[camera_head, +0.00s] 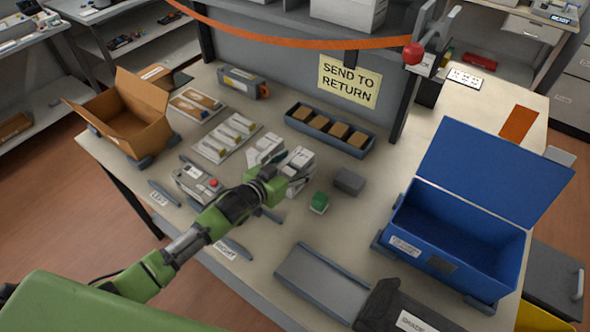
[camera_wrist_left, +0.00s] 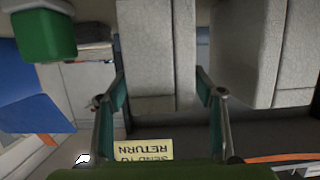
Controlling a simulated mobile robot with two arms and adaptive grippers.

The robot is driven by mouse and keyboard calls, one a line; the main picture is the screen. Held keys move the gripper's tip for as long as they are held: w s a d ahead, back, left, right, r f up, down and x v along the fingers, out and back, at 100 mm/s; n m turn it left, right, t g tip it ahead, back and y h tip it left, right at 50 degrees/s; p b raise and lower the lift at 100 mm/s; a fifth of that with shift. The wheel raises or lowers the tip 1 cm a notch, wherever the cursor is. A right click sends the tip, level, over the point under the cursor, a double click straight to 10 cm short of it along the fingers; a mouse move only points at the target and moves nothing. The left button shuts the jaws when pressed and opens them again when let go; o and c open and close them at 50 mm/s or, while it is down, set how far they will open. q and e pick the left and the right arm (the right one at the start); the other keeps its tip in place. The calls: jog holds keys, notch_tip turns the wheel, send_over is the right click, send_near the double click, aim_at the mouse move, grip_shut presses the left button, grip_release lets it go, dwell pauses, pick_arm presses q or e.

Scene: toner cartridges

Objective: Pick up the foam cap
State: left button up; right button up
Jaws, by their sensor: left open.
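Two pale grey-white foam caps stand side by side near the middle of the table in the head view, one on the left (camera_head: 265,148) and one on the right (camera_head: 300,157). My left gripper (camera_head: 288,178) is at the right-hand cap. In the left wrist view a speckled foam cap (camera_wrist_left: 157,45) lies in line with the gap between the fingers of my open left gripper (camera_wrist_left: 161,88). I cannot tell whether the fingers touch it. The other cap (camera_wrist_left: 246,50) stands just outside the right finger. My right gripper does not show.
A green-topped block (camera_head: 319,202) and a dark grey block (camera_head: 349,181) sit close to the right of the caps. A divided tray (camera_head: 362,152) lies behind. An open blue bin (camera_head: 450,245) stands right, an open cardboard box (camera_head: 128,118) left. A grey chute (camera_head: 318,283) is in front.

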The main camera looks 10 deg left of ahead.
pick_arm(q)
jog(key=shift+w, duration=0.1)
jog(key=c, duration=1.1)
jog(key=shift+o, duration=0.2)
jog(key=shift+r, duration=0.15)
